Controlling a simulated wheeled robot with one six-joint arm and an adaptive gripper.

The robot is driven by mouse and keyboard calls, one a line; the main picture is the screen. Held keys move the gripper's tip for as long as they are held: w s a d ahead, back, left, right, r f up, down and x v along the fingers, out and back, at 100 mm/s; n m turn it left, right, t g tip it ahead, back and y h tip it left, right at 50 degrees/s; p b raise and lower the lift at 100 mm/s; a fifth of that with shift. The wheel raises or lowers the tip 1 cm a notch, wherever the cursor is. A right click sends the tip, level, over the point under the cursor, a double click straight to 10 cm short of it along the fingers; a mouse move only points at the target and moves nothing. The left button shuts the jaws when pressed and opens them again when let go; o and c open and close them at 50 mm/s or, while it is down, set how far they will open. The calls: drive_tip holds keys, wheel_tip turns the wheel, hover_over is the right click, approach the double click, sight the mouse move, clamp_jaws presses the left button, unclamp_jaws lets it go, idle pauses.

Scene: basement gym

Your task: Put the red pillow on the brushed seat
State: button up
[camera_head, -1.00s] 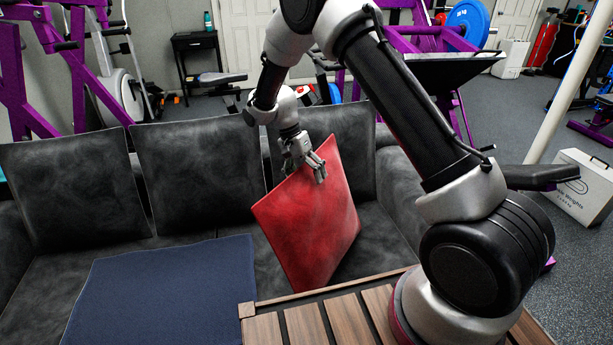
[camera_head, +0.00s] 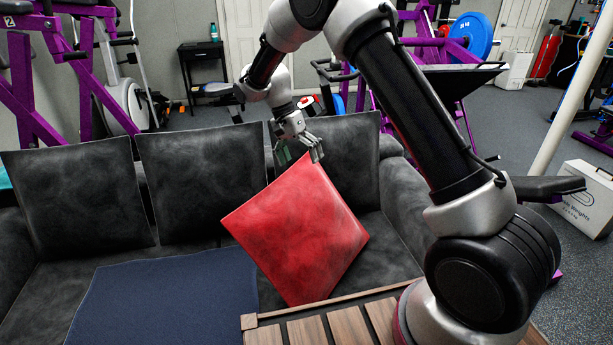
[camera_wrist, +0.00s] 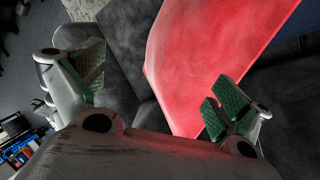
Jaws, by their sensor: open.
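The red pillow (camera_head: 300,232) stands tilted on one corner at the right part of the dark grey sofa with a brushed look (camera_head: 400,235). Its face is turned to the head camera; its lower corner is near the wooden table edge, and I cannot tell exactly what it rests on. My gripper (camera_head: 299,150) is open at the pillow's top corner, above the seat. In the wrist view, my gripper (camera_wrist: 158,92) has its green-padded fingers wide apart, with the pillow (camera_wrist: 205,55) beyond and between them, beside the right finger. Contact there is unclear.
Dark back cushions (camera_head: 205,182) line the sofa. A dark blue cloth (camera_head: 165,300) lies on its middle seat. A slatted wooden table (camera_head: 310,325) is in front, under my arm. Purple gym machines (camera_head: 22,90) stand behind, and a white box (camera_head: 582,198) is on the floor at right.

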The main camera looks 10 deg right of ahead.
drive_tip(key=s+d+r+n+t+y, duration=0.1)
drive_tip(key=s+d+r, duration=0.35)
drive_tip(key=r, duration=0.25)
drive_tip(key=s+d+r+n+t+y, duration=0.1)
drive_tip(key=s+d+r+n, duration=0.1)
drive_tip(key=s+d+r, duration=0.45)
drive_tip(key=s+d+r+n+t, duration=0.1)
drive_tip(key=s+d+r, duration=0.15)
drive_tip(key=r, duration=0.55)
drive_tip(key=s+d+n+t, duration=0.2)
drive_tip(key=s+d, duration=0.1)
drive_tip(key=s, duration=0.7)
drive_tip(key=s+d+n+t+y, duration=0.1)
drive_tip(key=s+d+n+t, duration=0.1)
drive_tip(key=s, duration=0.9)
drive_tip(key=shift+d+r+n+t, duration=0.3)
drive_tip(key=shift+d+r+n, duration=0.1)
drive_tip(key=shift+d+n, duration=0.15)
